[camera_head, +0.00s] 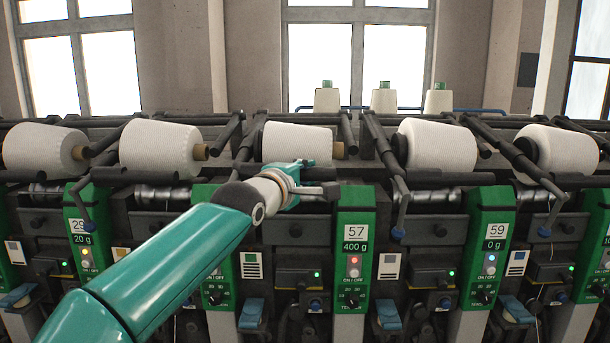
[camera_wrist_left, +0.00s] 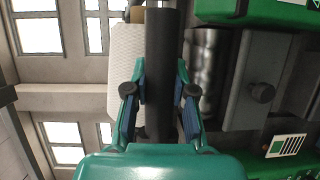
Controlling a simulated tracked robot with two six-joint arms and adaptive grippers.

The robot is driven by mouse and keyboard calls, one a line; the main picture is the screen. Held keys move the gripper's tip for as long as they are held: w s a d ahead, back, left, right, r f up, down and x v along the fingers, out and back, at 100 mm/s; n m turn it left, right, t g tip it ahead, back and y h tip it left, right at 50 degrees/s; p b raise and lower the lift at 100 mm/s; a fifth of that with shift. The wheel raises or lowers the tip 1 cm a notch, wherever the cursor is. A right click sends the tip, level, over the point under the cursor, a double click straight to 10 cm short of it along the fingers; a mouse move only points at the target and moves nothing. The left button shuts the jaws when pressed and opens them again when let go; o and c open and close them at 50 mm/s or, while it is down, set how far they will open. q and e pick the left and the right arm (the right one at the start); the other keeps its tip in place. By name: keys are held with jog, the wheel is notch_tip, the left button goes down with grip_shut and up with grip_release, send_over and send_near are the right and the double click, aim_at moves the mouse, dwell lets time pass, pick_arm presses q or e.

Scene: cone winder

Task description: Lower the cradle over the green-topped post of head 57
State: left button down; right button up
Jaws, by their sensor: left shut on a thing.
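The green-topped post of head 57 (camera_head: 356,245) stands right of center in the head view, its panel reading 57 and 400 g, with a red light. My left gripper (camera_head: 303,180) is just left of the post's top, below the white yarn package (camera_head: 297,143). In the left wrist view my left gripper (camera_wrist_left: 160,100) is shut on the cradle's dark bar (camera_wrist_left: 165,50), which runs between its fingers. The package (camera_wrist_left: 125,75) shows behind the bar. A green surface (camera_wrist_left: 250,10) lies at the upper right there. The gripper's contact is partly hidden in the head view. My right gripper is not in view.
Other packages (camera_head: 437,146) sit in cradles along the row, with dark levers between them. The post of head 59 (camera_head: 488,248) stands to the right. Small white cones (camera_head: 384,100) stand on top at the back. My left arm covers part of the left-hand heads.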

pick_arm(q)
jog(key=shift+f, duration=0.4)
jog(key=shift+w+r, duration=0.1)
jog(key=c, duration=0.9)
grip_release()
jog(key=shift+r, duration=0.1)
jog(key=shift+c, duration=0.2)
jog(key=v, duration=1.2)
jog(key=shift+f, duration=0.25)
